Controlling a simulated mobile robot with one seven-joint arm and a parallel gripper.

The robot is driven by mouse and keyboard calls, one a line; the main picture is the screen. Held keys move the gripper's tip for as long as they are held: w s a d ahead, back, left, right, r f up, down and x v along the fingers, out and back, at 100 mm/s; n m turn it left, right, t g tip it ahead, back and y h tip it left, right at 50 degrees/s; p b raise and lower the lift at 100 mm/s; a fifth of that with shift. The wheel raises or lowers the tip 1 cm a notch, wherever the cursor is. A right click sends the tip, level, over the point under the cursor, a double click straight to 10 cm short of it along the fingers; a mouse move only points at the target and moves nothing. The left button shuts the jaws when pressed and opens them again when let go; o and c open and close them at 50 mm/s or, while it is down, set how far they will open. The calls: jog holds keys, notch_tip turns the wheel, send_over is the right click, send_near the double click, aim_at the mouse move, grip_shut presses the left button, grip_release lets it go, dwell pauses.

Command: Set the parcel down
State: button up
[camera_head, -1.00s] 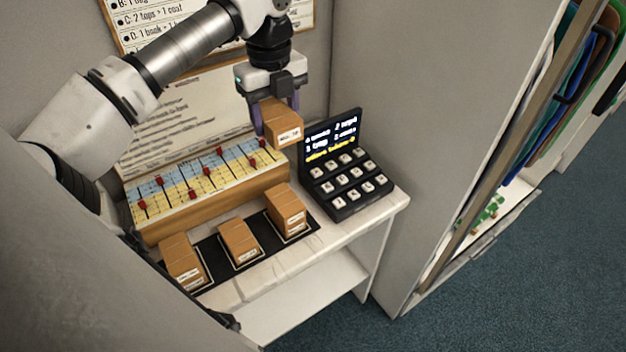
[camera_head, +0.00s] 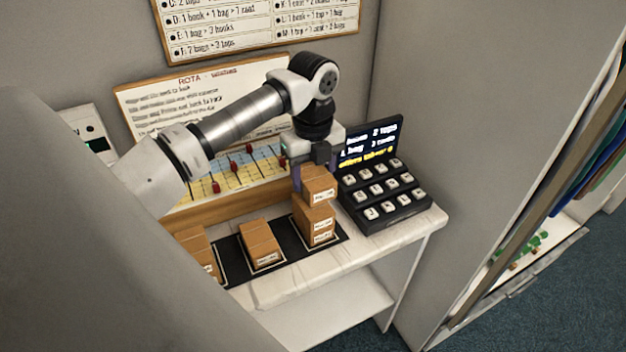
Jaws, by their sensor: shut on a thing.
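My gripper (camera_head: 312,172) points down and is shut on a small brown parcel (camera_head: 319,188) with a white label. The held parcel is directly over the right-hand stack of brown parcels (camera_head: 316,222) on the black mat. It looks to be touching or very close to the top of that stack; I cannot tell which. Two other parcel piles stand on the mat, a middle one (camera_head: 261,242) and a left one (camera_head: 198,246), the left one partly hidden by the grey panel. The gripper's fingers are partly hidden behind the held parcel.
A black keypad with a lit screen (camera_head: 377,185) stands close to the right of the stack. A wooden board with red pegs (camera_head: 216,188) lies behind the mat. The white shelf's front edge (camera_head: 300,287) is bare. A grey panel closes off the left.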

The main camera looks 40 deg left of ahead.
aim_at(313, 172)
jog(key=shift+f+b, duration=0.6)
jog(key=shift+f, duration=1.4)
jog(key=shift+f, duration=0.2)
jog(key=o, duration=1)
jog(key=shift+o, duration=0.2)
notch_tip(313, 172, up, 12)
jog(key=shift+r+b, duration=0.2)
jog(key=shift+b, duration=0.75)
